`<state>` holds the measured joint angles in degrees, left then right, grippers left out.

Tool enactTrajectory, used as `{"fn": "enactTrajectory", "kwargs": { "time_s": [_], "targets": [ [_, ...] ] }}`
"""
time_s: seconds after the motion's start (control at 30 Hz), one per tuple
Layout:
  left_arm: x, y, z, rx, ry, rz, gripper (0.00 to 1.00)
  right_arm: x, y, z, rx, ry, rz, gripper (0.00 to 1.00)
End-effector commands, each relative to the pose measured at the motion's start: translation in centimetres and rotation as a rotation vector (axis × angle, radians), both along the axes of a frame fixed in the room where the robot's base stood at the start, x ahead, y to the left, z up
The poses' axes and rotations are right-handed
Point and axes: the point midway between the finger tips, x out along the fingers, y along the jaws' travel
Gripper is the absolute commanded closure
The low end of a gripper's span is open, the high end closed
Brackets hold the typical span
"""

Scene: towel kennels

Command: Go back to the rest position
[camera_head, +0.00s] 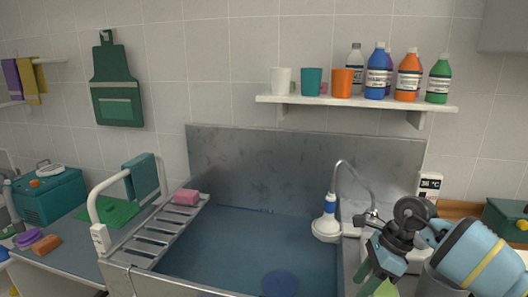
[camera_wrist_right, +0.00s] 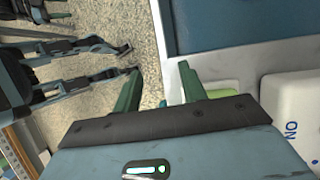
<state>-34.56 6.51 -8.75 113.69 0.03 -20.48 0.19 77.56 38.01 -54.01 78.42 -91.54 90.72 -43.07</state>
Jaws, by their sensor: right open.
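My right gripper (camera_head: 372,279) is at the lower right in the head view, in front of the tub's right end, with its green fingers pointing down. In the right wrist view its two fingers (camera_wrist_right: 160,84) stand apart with nothing between them. The speckled floor (camera_wrist_right: 200,25) and the edge of a blue-grey unit (camera_wrist_right: 235,30) show beyond them. A light green item (camera_wrist_right: 221,88) lies close to the right finger. My left gripper is not seen in the head view.
A steel tub (camera_head: 300,165) fills the middle, with a slatted rack (camera_head: 150,238) and a pink block (camera_head: 186,197) at its left. A teal towel (camera_head: 141,176) hangs on a white rail. A shelf (camera_head: 350,103) holds cups and bottles. A tap (camera_head: 345,165) stands near my right arm.

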Motion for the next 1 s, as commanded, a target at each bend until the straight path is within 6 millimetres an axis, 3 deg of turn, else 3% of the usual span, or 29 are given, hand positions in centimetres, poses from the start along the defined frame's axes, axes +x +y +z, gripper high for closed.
{"fn": "enactTrajectory", "kwargs": {
  "time_s": [0.1,0.2,0.33,0.5,0.73,0.87,1.0],
  "targets": [
    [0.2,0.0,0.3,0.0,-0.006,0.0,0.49,-2.5,5.7,-2.7,0.219,0.078,-0.04,0.58],
    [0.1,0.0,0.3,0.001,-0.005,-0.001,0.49,-4.7,10.0,-3.7,0.417,0.162,-0.11,0.58],
    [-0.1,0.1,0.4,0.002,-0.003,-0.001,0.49,-7.1,14.4,-4.1,0.664,0.298,-0.236,0.58],
    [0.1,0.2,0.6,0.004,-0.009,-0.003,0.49,-9.4,17.8,-3.8,0.96,0.508,-0.46,0.58],
    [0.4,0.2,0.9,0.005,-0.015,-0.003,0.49,-10.8,18.2,-4.3,1.297,0.84,-0.854,0.58],
    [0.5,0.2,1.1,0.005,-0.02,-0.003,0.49,-11.4,16.6,-6.0,1.447,1.039,-1.119,0.58],
    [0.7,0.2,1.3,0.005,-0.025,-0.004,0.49,-12.7,14.0,-9.1,1.572,1.26,-1.435,0.58]
  ]
}}
